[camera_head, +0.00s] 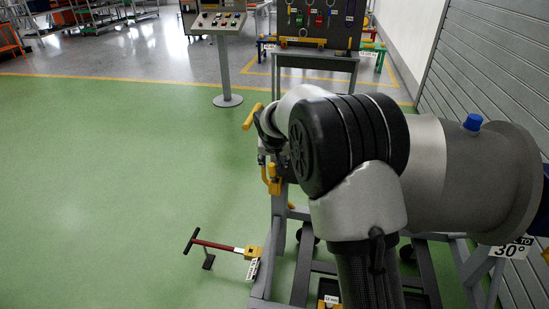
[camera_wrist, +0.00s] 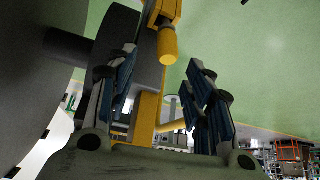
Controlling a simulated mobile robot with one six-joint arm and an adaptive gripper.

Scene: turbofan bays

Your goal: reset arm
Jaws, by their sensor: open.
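My gripper (camera_wrist: 163,62) is open in the wrist view, with blue-padded fingers at left and right. A yellow handle-like part (camera_wrist: 168,45) shows in the gap between the fingers; I cannot tell whether they touch it. A large dark rounded body (camera_wrist: 95,30) fills the left of that view. In the head view my arm rises from the bottom and bends left over a grey cylindrical engine body (camera_head: 482,175) with a blue cap (camera_head: 473,122).
The engine body is on a grey frame stand (camera_head: 279,240). A red-shafted tool (camera_head: 215,245) extends left from its yellow bracket (camera_head: 253,253). A control console (camera_head: 219,24) and tool board (camera_head: 319,20) stand behind. A slatted wall (camera_head: 490,75) bounds the right. Green floor (camera_head: 100,190) at left is clear.

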